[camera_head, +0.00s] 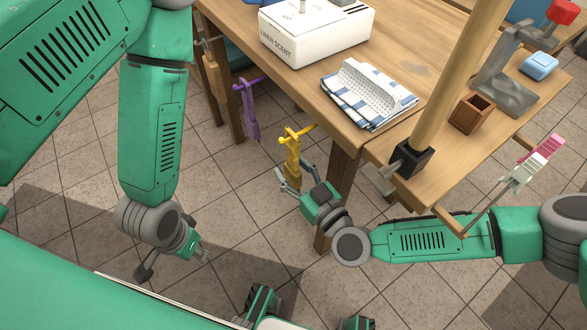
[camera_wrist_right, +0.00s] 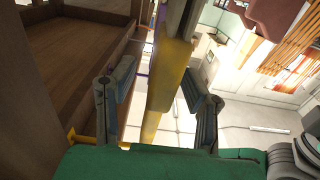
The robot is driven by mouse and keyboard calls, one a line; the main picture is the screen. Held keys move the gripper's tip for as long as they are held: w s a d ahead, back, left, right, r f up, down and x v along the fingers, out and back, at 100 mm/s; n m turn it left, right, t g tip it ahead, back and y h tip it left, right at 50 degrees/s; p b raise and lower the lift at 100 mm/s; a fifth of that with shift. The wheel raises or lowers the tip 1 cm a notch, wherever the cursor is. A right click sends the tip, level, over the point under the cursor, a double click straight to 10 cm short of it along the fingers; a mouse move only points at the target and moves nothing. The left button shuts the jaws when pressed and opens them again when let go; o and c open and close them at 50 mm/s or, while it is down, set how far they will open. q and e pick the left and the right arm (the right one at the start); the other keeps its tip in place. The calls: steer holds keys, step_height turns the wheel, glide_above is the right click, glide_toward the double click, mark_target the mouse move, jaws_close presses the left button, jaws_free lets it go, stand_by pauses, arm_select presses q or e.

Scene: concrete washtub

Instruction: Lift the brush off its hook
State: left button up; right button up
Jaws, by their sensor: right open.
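A yellow hanging piece (camera_head: 291,160), apparently the brush, hangs at the side of the wooden table, by a yellow hook (camera_head: 302,132). In the right wrist view the yellow piece (camera_wrist_right: 168,75) stands between my right fingers, with gaps on both sides. My right gripper (camera_head: 294,180) is open around its lower part; its lower end is partly hidden. Bristles cannot be made out. My left gripper (camera_head: 175,263) hangs low over the floor at left, fingers apart and empty, far from the yellow piece.
A purple piece (camera_head: 248,108) and a brown piece (camera_head: 213,75) hang along the same table side. A wooden post (camera_head: 450,85) and a pink-headed clip-like piece (camera_head: 540,150) are at right. The tiled floor is open.

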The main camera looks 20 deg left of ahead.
jaws_close()
steer(key=shift+r+p, duration=0.55)
steer(key=shift+r, duration=0.05)
stand_by(0.4)
